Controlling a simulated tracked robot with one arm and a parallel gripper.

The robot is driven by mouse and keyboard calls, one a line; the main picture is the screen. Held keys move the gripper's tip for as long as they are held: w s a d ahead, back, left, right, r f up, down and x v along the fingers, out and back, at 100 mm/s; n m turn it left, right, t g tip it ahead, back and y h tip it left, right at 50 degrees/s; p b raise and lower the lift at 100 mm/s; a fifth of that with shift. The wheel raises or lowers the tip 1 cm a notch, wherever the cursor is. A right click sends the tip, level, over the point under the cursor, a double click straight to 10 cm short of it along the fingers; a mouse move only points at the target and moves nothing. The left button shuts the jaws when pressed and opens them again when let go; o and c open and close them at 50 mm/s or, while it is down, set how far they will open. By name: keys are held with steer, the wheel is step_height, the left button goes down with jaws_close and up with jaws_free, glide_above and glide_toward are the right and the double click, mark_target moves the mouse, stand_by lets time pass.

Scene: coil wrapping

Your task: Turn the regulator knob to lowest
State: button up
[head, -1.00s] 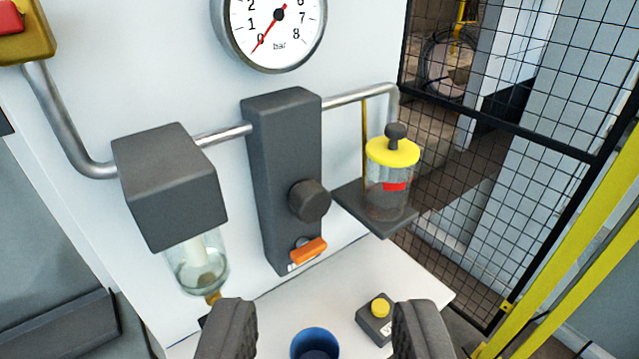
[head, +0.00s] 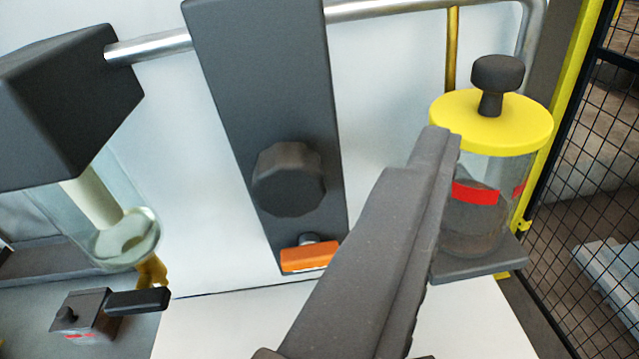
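The regulator knob (head: 289,179) is a dark grey, many-sided knob on the lower part of a tall dark grey block (head: 262,80) on the white panel. My gripper (head: 445,140) reaches up from the bottom of the picture, right of the knob and apart from it in the picture. One long grey finger shows, with its tip in front of the yellow-lidded jar. The other finger is not clearly seen, so its opening cannot be judged. No mark showing the knob's setting is visible, and the pressure gauge is out of view.
An orange lever (head: 310,257) sits just below the knob. The yellow-lidded jar (head: 490,122) stands on a dark shelf at the right. A dark box (head: 70,105) with a clear bowl (head: 125,238) is at the left. A metal pipe (head: 400,8) runs along the top.

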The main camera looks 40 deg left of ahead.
step_height(320, 180, down, 4)
steer(key=a+f+g+y+p, duration=0.1)
steer(key=a+y+p, duration=0.1)
steer(key=y+p, duration=0.2)
steer(key=g+y+p, duration=0.1)
steer(key=y+p, duration=0.2)
steer(key=y, duration=0.2)
glide_toward(287, 199)
steer(key=shift+m, duration=0.3)
steer(key=p+x, duration=0.2)
steer(key=x, duration=0.8)
steer(key=shift+w+a+p, duration=0.15)
steer(key=shift+w+p, duration=0.1)
steer(key=shift+p, duration=0.05)
steer(key=c, duration=1)
